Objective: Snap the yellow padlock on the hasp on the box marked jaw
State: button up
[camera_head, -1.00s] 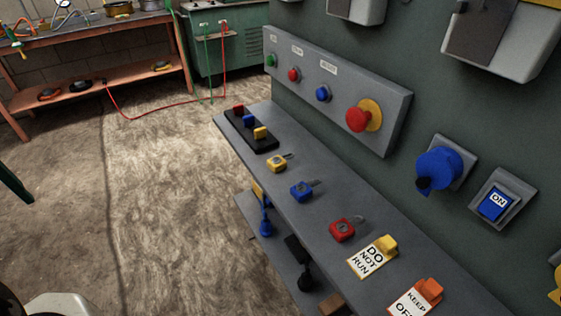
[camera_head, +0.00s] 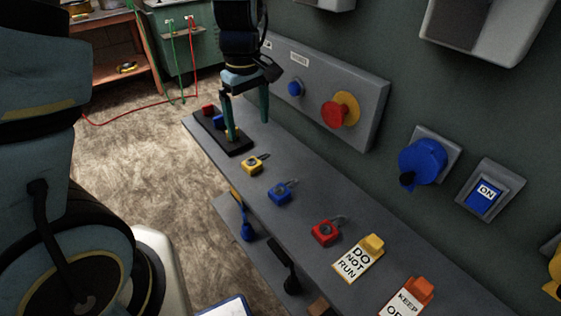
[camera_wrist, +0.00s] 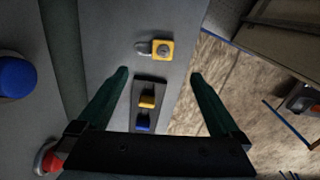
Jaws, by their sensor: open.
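The yellow padlock (camera_head: 252,164) lies on the grey shelf (camera_head: 300,205) with its grey shackle pointing to the back right. It also shows in the wrist view (camera_wrist: 162,50), lying flat beyond my fingertips. My gripper (camera_head: 247,128) is open and empty, pointing down over the far end of the shelf. In the wrist view my gripper (camera_wrist: 160,74) has its fingers either side of a black tray, short of the padlock. I see no box marked jaw and no hasp; grey wall boxes (camera_head: 480,30) are cut off at the top.
The black tray (camera_head: 238,148) holds small red, blue and yellow pieces. Blue (camera_head: 281,191) and red (camera_head: 325,232) padlocks and tags lie nearer along the shelf. A button panel (camera_head: 365,85), a blue knob (camera_head: 422,162) and an ON switch (camera_head: 484,198) stick out from the wall.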

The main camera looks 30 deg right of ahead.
send_over(256, 159)
jog(key=f, duration=0.5)
jog(key=shift+s+d, duration=0.1)
jog(key=shift+s, duration=0.3)
jog(key=shift+w+f+p, duration=0.15)
jog(key=shift+f+p, duration=0.05)
jog(key=shift+f, duration=1.3)
jog(key=shift+w+f+p, duration=0.15)
jog(key=shift+f, duration=1.3)
jog(key=c, duration=1.1)
